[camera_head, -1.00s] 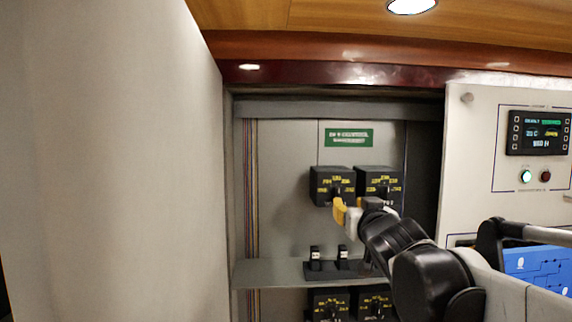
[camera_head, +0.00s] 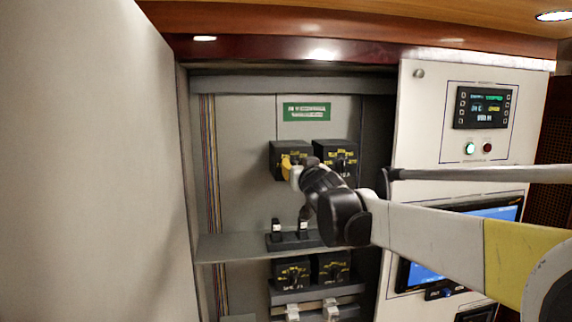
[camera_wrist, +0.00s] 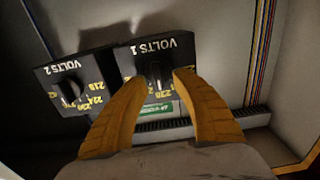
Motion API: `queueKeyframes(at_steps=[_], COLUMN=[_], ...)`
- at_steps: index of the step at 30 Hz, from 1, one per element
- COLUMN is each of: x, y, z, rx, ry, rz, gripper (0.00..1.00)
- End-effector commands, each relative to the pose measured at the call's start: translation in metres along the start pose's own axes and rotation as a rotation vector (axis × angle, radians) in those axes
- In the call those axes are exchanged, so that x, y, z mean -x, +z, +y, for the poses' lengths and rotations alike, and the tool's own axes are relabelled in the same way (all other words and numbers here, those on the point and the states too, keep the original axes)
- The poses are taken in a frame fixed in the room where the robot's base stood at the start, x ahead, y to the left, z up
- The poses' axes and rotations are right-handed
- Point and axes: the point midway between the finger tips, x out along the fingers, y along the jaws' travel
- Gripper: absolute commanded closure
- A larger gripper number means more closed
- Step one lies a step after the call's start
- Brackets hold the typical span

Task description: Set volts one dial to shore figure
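The VOLTS 1 dial unit is a black box with yellow figures; in the wrist view its dial knob (camera_wrist: 156,72) lies between the fingertips of my gripper (camera_wrist: 157,82). The two yellow fingers stand apart, one on each side of the knob; whether they touch it cannot be told. In the head view the VOLTS 1 box (camera_head: 281,155) is the left one of the upper pair, and my gripper (camera_head: 290,167) is at its front, hiding most of its face. The VOLTS 2 box (camera_wrist: 75,82) is beside it. The shore figure cannot be read in the panel display (camera_head: 484,107).
More dial boxes (camera_head: 312,272) sit lower down. A large pale panel (camera_head: 85,170) stands close at the left. A green sign (camera_head: 306,112) is above the boxes.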

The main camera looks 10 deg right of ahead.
Motion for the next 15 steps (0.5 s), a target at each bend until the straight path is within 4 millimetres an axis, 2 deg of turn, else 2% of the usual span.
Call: queueKeyframes(at_steps=[3,4,6,7,15], x=[0.0002,0.0003,0.0003,0.0004,0.0004], y=[0.0001,0.0001,0.0001,0.0000,-0.0001], z=[0.0000,0.0000,0.0000,0.0000,0.0000], rx=[0.000,0.000,0.000,0.000,0.001], ry=[0.000,0.000,0.000,0.000,0.000], rz=[0.000,0.000,0.000,0.000,0.000], gripper=[0.68,0.72,0.93,1.00,1.00])
